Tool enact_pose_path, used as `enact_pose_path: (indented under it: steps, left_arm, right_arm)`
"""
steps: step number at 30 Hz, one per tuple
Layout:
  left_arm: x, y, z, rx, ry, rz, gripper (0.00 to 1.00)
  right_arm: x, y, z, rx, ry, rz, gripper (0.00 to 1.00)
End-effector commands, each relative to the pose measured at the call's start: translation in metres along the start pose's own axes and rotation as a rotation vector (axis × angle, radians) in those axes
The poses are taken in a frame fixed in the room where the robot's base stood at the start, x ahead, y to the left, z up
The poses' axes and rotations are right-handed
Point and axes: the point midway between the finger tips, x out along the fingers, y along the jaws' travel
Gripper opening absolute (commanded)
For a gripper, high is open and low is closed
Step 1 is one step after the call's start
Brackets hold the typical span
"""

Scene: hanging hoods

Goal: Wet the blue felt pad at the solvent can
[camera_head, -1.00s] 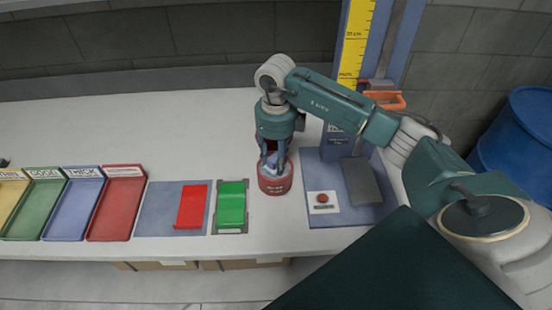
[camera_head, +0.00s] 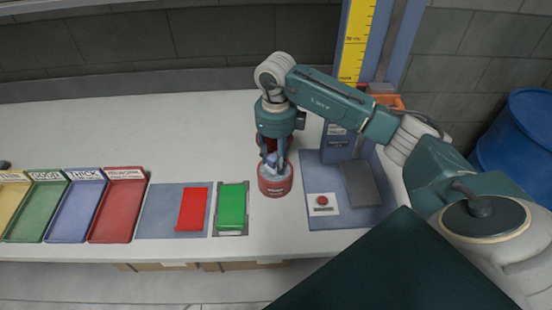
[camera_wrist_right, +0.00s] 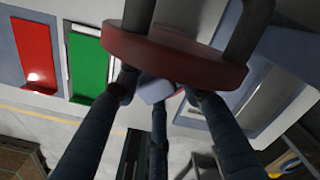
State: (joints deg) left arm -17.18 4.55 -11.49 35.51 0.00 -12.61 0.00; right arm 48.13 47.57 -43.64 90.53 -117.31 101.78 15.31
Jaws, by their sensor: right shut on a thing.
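The solvent can (camera_head: 275,184) is a red, round can standing on the white bench, left of the blue-grey mat. My right gripper (camera_head: 274,160) points down directly over it. The gripper is shut on a small pale-blue thing, seemingly the blue felt pad (camera_head: 272,163), at the can's top. In the right wrist view the pale-blue thing (camera_wrist_right: 156,90) shows between the fingers (camera_wrist_right: 158,100). A dark red disc (camera_wrist_right: 175,58) crosses the top of that view. The fingers partly hide the contact between pad and can. My left gripper is not in view.
A red button (camera_head: 322,201) and a grey plate (camera_head: 361,184) are on the right mat. Bare bench lies behind the trays.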

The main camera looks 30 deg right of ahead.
Motion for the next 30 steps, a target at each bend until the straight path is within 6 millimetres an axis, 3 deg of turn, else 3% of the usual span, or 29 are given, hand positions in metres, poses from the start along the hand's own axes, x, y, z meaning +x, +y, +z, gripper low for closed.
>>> enact_pose_path:
  steps: [18,30]
  left_arm:
    - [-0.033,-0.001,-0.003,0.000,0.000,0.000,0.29]
    - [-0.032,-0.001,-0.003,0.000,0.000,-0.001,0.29]
  right_arm:
    - [-0.052,-0.001,0.000,0.001,-0.001,-0.002,0.16]
    - [-0.053,-0.001,0.000,0.001,-0.001,-0.001,0.16]
